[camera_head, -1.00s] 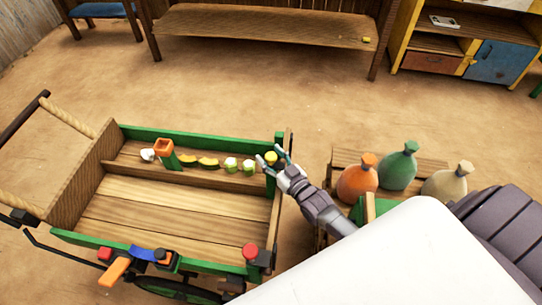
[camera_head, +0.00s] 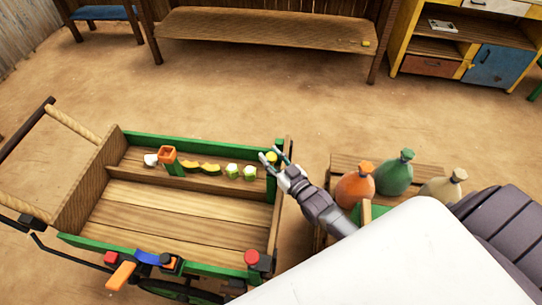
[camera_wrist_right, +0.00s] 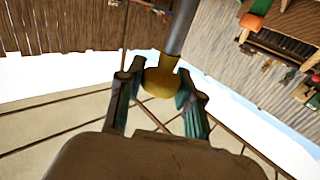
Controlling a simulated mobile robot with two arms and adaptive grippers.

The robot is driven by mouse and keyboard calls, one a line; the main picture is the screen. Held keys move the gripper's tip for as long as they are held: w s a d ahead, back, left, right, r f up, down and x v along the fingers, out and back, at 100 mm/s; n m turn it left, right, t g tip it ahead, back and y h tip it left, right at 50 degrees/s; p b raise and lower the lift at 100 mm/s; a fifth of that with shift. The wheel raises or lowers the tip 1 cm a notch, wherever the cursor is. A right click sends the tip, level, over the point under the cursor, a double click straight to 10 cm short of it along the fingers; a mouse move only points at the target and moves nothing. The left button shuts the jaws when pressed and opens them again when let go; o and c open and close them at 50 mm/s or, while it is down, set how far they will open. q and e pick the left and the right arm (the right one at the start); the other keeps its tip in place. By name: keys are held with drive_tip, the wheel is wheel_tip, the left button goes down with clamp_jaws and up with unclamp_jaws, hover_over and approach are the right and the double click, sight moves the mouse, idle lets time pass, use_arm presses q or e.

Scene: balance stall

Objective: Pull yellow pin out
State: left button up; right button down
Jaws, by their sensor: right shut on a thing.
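The yellow pin (camera_head: 271,157) sits at the far right corner of the green-railed wooden cart (camera_head: 190,216), at the top of a green post. My right gripper (camera_head: 273,156) reaches in from the right and has its fingers on either side of the pin. In the right wrist view my gripper (camera_wrist_right: 158,90) is shut on the yellow pin head (camera_wrist_right: 161,82). Whether the pin's shaft is still in its hole is hidden. My left gripper is not in view.
A red pin (camera_head: 251,257) stands at the cart's near right corner. An orange-topped post (camera_head: 167,154) and small yellow and green pieces sit along the cart's back compartment. Orange, green and beige sacks (camera_head: 393,177) stand on a wooden stand to the right. A bench (camera_head: 270,27) is behind.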

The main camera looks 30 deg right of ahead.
drive_tip(key=shift+w+r, duration=0.15)
drive_tip(key=shift+r, duration=0.15)
drive_tip(key=c, duration=0.9)
unclamp_jaws()
drive_tip(key=shift+o, duration=0.7)
drive_tip(key=s+d, duration=0.1)
drive_tip(key=s, duration=1.1)
drive_tip(key=shift+d, duration=0.4)
drive_tip(key=shift+s, duration=0.1)
